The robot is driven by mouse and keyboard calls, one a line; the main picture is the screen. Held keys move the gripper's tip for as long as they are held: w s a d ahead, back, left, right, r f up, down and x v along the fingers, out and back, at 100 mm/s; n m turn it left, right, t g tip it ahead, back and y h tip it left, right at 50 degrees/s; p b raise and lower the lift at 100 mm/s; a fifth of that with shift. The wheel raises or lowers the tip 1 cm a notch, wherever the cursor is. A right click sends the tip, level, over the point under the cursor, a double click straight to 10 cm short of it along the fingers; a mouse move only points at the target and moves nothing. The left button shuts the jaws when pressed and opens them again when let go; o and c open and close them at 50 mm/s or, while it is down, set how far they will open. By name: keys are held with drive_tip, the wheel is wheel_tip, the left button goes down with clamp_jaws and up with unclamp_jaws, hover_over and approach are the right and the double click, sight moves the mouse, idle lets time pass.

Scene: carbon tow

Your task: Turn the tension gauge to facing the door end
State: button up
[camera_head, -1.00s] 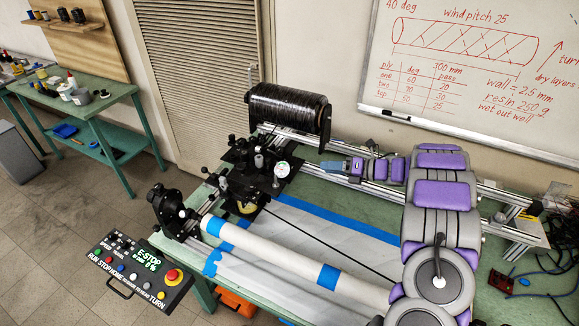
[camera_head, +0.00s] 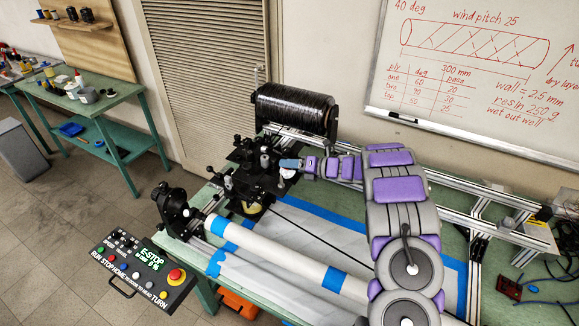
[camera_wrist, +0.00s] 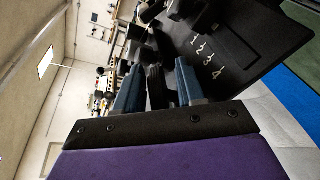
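The tension gauge (camera_head: 287,174) is a small round white dial on the black carriage (camera_head: 250,165), in front of the carbon spool. In the head view its face is partly covered by my fingers, so its facing is hard to read. My gripper (camera_head: 287,163) reaches in from the right, its blue-grey fingertips at the gauge. In the wrist view the two fingers of my gripper (camera_wrist: 158,86) stand apart with a dark part between them; I cannot tell whether they touch it. The dial face is not seen there.
The black carbon spool (camera_head: 295,108) stands behind the carriage. A white mandrel (camera_head: 280,252) with blue tape runs along the front. The control panel (camera_head: 145,264) is at the front left. A louvred door (camera_head: 205,85) is behind. The wrist view shows a black plate (camera_wrist: 240,45) numbered 1 to 4.

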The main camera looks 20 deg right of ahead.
drive_tip(key=shift+w+a, duration=0.15)
clamp_jaws()
idle(0.4)
